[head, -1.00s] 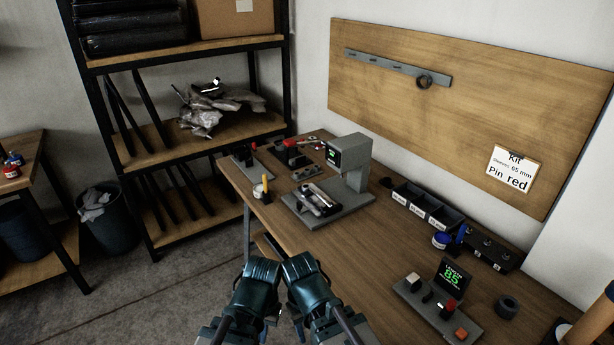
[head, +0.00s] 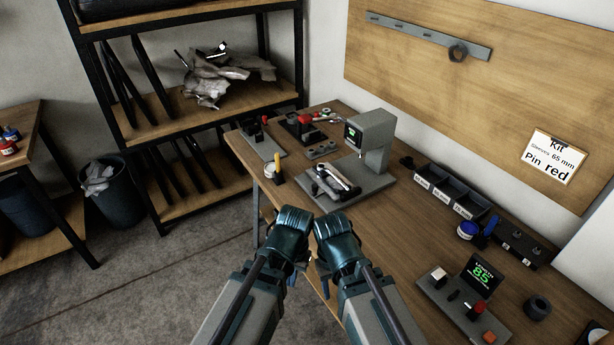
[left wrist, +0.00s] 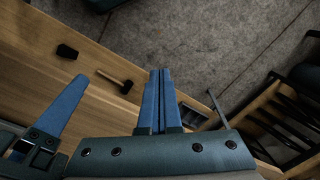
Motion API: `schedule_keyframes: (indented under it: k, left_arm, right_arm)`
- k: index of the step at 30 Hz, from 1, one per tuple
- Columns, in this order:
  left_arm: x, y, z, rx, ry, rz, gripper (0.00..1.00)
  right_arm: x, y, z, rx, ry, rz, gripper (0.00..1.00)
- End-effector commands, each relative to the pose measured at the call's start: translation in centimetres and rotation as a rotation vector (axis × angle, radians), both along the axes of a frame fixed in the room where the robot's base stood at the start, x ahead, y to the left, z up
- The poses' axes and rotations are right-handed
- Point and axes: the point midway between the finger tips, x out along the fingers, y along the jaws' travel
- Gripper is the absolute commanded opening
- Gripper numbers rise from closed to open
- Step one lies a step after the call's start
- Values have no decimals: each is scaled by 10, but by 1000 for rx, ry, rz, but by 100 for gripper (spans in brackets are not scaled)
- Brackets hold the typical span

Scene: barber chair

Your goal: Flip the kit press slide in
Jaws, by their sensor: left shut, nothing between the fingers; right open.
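The kit press (head: 372,140) is a grey machine with a small screen, standing on the workbench in the head view. Its slide (head: 332,182), dark with light metal parts, lies on the press base plate in front of the column. My left gripper (head: 298,212) is near the bench's front edge, in front of the press and apart from it. In the left wrist view its blue fingers (left wrist: 158,95) are shut with nothing between them. My right gripper (head: 332,218) is close beside it, also clear of the press; its fingers are hard to make out in the head view.
A length gauge (head: 482,276) showing 85 stands at the bench's right. Grey bins (head: 445,190) line the back. A yellow-handled tool (head: 277,168) stands left of the press. A kit card (head: 552,158) reads sleeves 65 mm, pin red. The bench front centre is clear.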

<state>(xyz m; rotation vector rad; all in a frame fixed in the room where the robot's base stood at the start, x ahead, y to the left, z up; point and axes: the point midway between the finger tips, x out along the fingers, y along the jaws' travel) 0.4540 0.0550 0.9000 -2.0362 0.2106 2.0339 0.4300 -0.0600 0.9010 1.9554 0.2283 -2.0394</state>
Motion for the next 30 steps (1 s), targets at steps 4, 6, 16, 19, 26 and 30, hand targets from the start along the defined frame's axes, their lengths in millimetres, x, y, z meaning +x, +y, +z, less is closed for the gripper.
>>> schedule_keyframes:
  k: [4,6,16,19,26,30]
  left_arm:
    - [131,-15,0,-134,-164,205,0]
    - [194,-14,4,-214,-252,324,0]
    - [369,21,33,-476,-511,690,0]
    - [378,24,36,-497,-529,714,0]
    - [377,24,37,-498,-530,716,0]
    - [378,24,35,-497,-530,714,0]
  right_arm:
    - [0,0,-3,0,0,0,50]
    - [0,0,-5,0,0,0,50]
    - [0,0,-7,0,0,0,50]
    - [0,0,-7,0,0,0,50]
    - [0,0,-7,0,0,0,50]
    - [0,0,-9,0,0,0,50]
